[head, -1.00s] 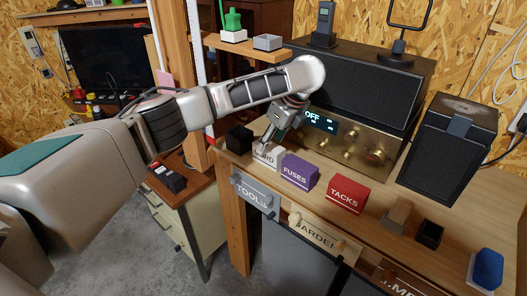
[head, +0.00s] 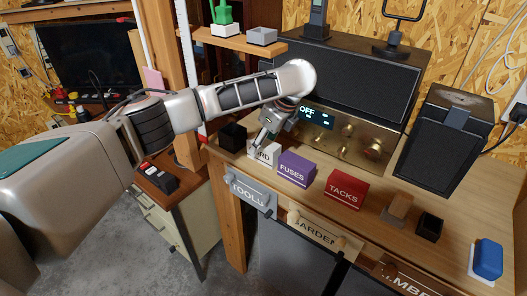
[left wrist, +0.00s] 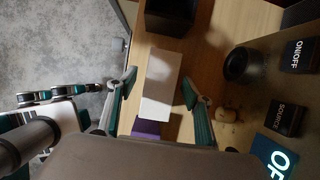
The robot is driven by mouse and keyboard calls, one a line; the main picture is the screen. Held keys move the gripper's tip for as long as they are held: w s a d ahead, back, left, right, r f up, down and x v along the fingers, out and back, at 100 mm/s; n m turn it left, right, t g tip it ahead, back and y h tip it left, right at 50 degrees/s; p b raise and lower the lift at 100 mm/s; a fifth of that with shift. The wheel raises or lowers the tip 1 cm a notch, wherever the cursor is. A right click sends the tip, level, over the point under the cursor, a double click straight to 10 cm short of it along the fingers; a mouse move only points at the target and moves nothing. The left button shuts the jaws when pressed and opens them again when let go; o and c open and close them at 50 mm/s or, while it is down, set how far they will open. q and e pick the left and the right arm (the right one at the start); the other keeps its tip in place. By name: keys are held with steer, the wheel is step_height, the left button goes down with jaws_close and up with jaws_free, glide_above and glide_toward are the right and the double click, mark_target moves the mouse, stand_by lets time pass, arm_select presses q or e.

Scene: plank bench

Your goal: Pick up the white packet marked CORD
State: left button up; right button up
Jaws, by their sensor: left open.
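The white packet (head: 268,152) stands on the plank bench, left of the purple FUSES packet; only the end of its lettering, "RD", shows in the head view. My left gripper (head: 259,143) points down at it and covers its left part. In the left wrist view the white packet (left wrist: 160,90) lies between the two spread fingers of my left gripper (left wrist: 158,78), with a gap visible on both sides. The gripper is open and holds nothing.
A black box (head: 233,137) stands just left of the white packet. The purple FUSES packet (head: 296,169) and red TACKS packet (head: 346,189) stand to its right. A brass-fronted amplifier (head: 345,140) is close behind. The bench's front edge is near, above the TOOLS drawer (head: 252,191).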

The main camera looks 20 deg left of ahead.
arm_select(q)
steer(key=shift+f, duration=0.25)
stand_by(0.3)
steer(key=c, duration=1.3)
steer(key=shift+o, duration=0.2)
steer(key=shift+r, duration=0.15)
